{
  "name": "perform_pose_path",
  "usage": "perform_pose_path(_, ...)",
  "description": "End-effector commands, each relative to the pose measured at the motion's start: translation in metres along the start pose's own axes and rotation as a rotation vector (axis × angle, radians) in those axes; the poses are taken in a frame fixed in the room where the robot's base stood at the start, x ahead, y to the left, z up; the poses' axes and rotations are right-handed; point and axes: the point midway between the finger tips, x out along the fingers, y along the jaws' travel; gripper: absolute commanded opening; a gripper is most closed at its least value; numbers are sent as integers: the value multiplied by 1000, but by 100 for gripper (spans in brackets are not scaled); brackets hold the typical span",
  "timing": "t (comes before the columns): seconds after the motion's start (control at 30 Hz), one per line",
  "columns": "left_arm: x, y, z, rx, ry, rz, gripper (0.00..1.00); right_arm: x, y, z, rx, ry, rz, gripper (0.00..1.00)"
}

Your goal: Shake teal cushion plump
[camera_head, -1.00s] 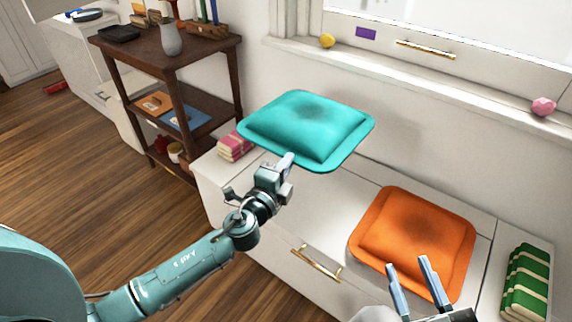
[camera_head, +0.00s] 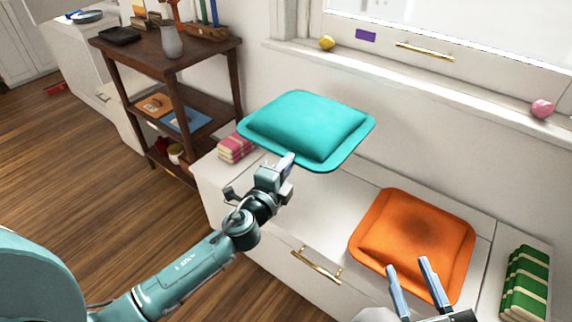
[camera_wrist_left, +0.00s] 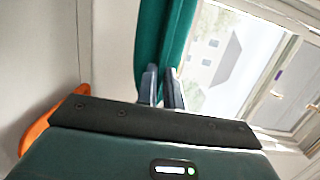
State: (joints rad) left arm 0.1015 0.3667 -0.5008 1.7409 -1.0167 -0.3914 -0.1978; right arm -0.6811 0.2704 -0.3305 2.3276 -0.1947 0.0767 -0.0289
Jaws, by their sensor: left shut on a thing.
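The teal cushion (camera_head: 308,125) is held up level above the white bench, its top smooth and rounded with no dark hollow. My left gripper (camera_head: 287,162) is shut on its near edge. In the left wrist view the cushion (camera_wrist_left: 163,38) rises from between the fingers (camera_wrist_left: 163,82) as a teal strip. My right gripper (camera_head: 411,263) is open and empty, in front of an orange cushion (camera_head: 420,235) in the head view.
The orange cushion, with a dark patch on top, lies on the white bench (camera_head: 325,205). Pink-striped folded cloths (camera_head: 236,147) and green-striped ones (camera_head: 527,285) lie at its ends. A dark wooden shelf (camera_head: 168,55) stands left. The window sill (camera_head: 400,72) runs behind.

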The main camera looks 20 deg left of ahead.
Motion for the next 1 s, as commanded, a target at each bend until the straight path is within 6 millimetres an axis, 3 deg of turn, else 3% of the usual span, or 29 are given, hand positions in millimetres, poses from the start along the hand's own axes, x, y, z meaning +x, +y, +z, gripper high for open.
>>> perform_pose_path(0.2, 0, 50, 0, -1, -1, -1, 0, -5, -11, 48, 0, -1, 0, 36)
perform_pose_path(0.37, 0, 70, 0, 0, 0, -3, 0, -8, -15, 67, 0, 0, 0, 36)
perform_pose_path(0.57, 0, 48, 0, 0, 0, -4, 0, -5, -10, 47, 0, 0, 0, 36)
perform_pose_path(0.8, 0, -2, 0, -1, 0, -3, 0, 0, 0, 0, 0, 0, 0, 36)
perform_pose_path(0.9, 0, -8, 0, 0, 0, -2, 0, 1, 1, -6, 0, -1, 0, 36)
perform_pose_path(1.0, 0, 1, 0, 1, 0, -2, 0, 0, -1, 3, 0, -1, 0, 36)
